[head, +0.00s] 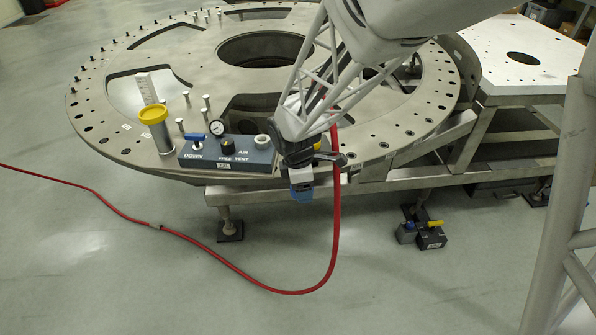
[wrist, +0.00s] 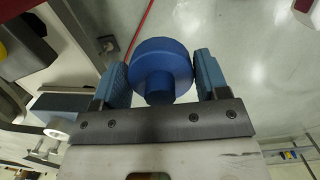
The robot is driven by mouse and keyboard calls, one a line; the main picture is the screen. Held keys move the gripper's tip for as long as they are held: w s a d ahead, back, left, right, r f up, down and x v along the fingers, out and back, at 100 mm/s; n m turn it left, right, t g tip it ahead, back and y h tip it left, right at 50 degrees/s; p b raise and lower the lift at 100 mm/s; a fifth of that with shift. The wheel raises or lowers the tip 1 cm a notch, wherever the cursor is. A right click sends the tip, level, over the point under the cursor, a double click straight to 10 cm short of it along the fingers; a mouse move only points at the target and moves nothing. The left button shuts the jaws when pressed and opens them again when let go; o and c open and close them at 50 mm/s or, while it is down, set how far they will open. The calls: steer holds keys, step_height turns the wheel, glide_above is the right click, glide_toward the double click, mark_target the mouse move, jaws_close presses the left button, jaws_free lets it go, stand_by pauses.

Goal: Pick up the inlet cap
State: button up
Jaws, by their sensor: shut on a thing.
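The inlet cap (wrist: 161,66), a round blue piece with a wide disc and a narrower stub, sits between the two blue finger pads of my gripper (wrist: 162,75) in the wrist view. The pads press on it from both sides and it is held clear of the floor. In the head view my gripper (head: 301,190) hangs in front of the turret plate's near edge, right of the blue-grey air box (head: 225,152). The blue at its tip shows there, but I cannot tell cap from pads. A pale round fitting (head: 262,141) stands uncovered on the box's right end.
The large round turret plate (head: 110,133) fills the middle, with upright pins and a yellow-topped cylinder (head: 153,130) left of the box. A red hose (head: 337,215) hangs close beside my gripper and runs across the floor. Small dark blocks (head: 430,238) lie below the frame.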

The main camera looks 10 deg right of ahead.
steer(key=shift+s, duration=0.4)
steer(key=shift+w, duration=0.1)
stand_by(0.4)
steer(key=w+a+r, duration=0.5)
steer(key=w, duration=0.5)
steer(key=w+a+r, duration=0.4)
steer(key=w+r, duration=0.2)
steer(key=w, duration=0.5)
steer(key=shift+a, duration=0.35)
steer(key=shift+f, duration=0.3)
steer(key=shift+f, duration=3.25)
steer(key=shift+f, duration=1.15)
